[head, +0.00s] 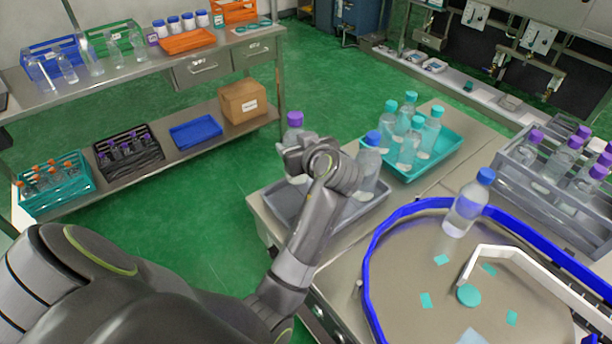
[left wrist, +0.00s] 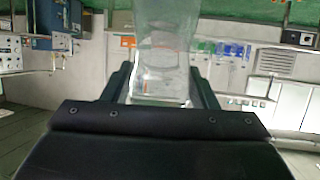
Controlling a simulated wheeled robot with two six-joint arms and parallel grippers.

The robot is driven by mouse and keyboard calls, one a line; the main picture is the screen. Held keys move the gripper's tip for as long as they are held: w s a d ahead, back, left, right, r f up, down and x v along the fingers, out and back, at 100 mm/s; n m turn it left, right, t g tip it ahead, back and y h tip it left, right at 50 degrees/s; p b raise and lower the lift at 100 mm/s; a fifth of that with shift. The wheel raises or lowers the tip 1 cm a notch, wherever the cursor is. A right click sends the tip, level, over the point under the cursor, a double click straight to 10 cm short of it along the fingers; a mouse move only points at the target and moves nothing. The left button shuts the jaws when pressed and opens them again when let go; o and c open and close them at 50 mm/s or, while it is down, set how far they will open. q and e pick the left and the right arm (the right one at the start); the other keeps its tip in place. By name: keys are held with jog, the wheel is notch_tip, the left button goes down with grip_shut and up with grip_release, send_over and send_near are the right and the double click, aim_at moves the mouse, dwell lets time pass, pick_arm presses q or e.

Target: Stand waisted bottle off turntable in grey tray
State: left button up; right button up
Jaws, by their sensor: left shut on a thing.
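My left gripper (head: 291,158) is shut on a clear bottle with a purple cap (head: 295,119), which is upright at the left part of the grey tray (head: 352,212). In the left wrist view the clear bottle (left wrist: 163,50) stands between the two fingers and narrows at its middle. My arm hides the bottle's base, so I cannot tell whether it touches the tray. A blue-capped bottle (head: 368,166) stands in the right part of the grey tray. On the blue-rimmed turntable (head: 410,265) stands another blue-capped bottle (head: 463,212). My right gripper is not in view.
A teal tray (head: 443,157) with several teal-capped bottles stands behind the grey tray. A grey crate (head: 545,205) of purple-capped bottles is at the right. A white guide arm (head: 510,262) reaches over the turntable. A shelf bench with bins stands at the left, across green floor.

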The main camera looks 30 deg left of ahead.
pick_arm(q)
notch_tip(320, 180, down, 3)
jog(key=shift+d+f, duration=0.15)
jog(key=shift+f, duration=0.05)
notch_tip(320, 180, down, 4)
jog(key=shift+r+p, duration=0.1)
jog(key=shift+p, duration=0.35)
jog(key=shift+f, duration=0.2)
jog(key=o, duration=1.2)
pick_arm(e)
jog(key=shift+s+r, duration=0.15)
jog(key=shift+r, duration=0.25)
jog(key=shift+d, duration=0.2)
